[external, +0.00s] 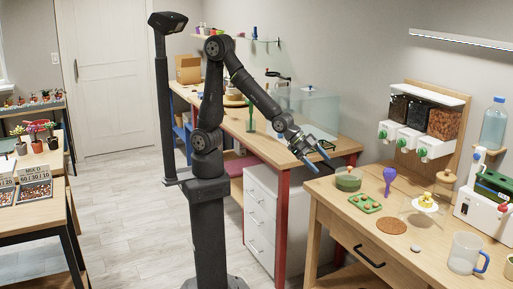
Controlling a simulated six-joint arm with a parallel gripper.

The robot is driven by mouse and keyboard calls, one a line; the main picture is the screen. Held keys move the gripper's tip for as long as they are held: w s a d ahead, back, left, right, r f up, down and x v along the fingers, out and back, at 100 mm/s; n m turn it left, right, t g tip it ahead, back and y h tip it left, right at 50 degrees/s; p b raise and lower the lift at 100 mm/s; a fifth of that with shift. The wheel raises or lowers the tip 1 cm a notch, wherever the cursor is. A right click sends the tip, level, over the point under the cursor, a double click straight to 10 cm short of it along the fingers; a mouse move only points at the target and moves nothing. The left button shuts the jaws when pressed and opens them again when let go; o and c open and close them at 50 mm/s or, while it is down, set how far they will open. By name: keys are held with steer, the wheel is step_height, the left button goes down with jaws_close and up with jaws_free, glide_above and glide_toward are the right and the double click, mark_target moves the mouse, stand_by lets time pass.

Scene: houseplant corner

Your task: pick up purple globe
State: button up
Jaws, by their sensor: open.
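The purple globe (389,175) stands near the back of the wooden table on the right, with a rounded top and a narrow stem below. My gripper (322,164) is open and empty, in the air near the table's left end. It is left of the globe and apart from it, with the green bowl between them in the picture. The fingertips are dark with blue parts.
A green bowl (348,181) and a green tray with brown rounds (365,204) are near the globe. A clear stand with a yellow item (425,204), a brown disc (392,228) and a glass mug (464,255) lie rightward. Dispensers (402,136) hang behind.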

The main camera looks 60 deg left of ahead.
step_height(320, 180, up, 16)
steer(key=f, duration=0.1)
steer(key=n+g+y, duration=0.2)
steer(key=n+y, duration=0.2)
steer(key=n, duration=0.8)
glide_above(389, 184)
steer(key=a, duration=0.3)
steer(key=f, duration=1.4)
steer(key=shift+s+a+f, duration=0.15)
steer(key=shift+s+f, duration=0.2)
steer(key=shift+f, duration=0.05)
steer(key=shift+s+x, duration=0.15)
steer(key=shift+x, duration=1.45)
steer(key=shift+s+x, duration=0.1)
steer(key=shift+x, duration=1.45)
steer(key=c, duration=1.1)
